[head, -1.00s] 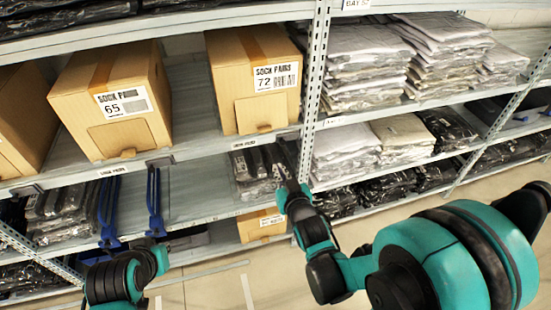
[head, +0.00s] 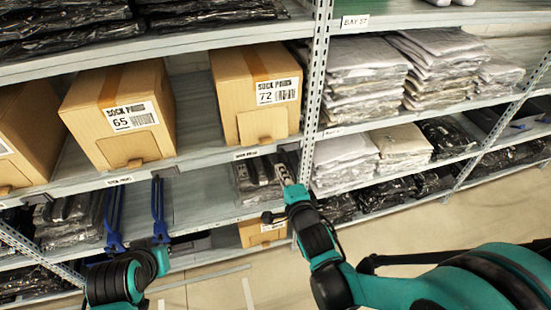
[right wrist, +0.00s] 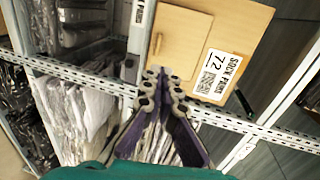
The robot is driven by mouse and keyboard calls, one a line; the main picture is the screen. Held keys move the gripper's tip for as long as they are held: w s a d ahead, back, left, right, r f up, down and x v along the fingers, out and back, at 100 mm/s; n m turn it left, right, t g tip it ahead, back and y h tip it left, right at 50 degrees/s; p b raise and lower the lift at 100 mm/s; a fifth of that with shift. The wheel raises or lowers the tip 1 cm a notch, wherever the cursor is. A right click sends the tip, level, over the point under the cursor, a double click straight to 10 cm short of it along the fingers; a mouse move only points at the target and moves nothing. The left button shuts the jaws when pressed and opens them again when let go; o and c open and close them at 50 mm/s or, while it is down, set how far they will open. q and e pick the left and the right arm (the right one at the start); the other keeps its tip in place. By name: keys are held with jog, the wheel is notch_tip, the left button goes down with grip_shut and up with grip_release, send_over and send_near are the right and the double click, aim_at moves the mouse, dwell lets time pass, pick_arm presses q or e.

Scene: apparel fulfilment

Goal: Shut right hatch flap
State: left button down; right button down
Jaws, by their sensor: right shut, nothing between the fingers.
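The carton marked 72 (head: 258,92) stands on the middle shelf, left of the upright post. Its front has a square cardboard hatch flap (head: 262,126) with a small tab at its bottom edge. The flap also shows in the right wrist view (right wrist: 182,42). My right gripper (head: 284,168) is shut and empty, below the carton and beside the post. In the right wrist view its fingertips (right wrist: 165,76) point toward the flap's lower area.
Carton 65 (head: 122,115), with a similar hatch, stands to the left. A perforated post (head: 317,85) separates it from bagged white garments (head: 360,75) on the right. Some floor (head: 215,288) is clear in front.

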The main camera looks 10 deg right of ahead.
aim_at(267, 143)
jog(key=b+x, duration=0.3)
jog(key=x, duration=0.9)
jog(key=shift+w+f, duration=0.15)
jog(key=shift+w, duration=0.05)
jog(key=shift+w+b, duration=0.3)
jog(key=shift+w, duration=0.15)
jog(key=shift+w+f+b, duration=0.9)
jog(key=shift+f+b, duration=0.05)
jog(key=shift+b, duration=0.05)
jog(key=shift+w+f, duration=0.1)
jog(key=shift+w, duration=0.2)
jog(key=shift+s, duration=0.1)
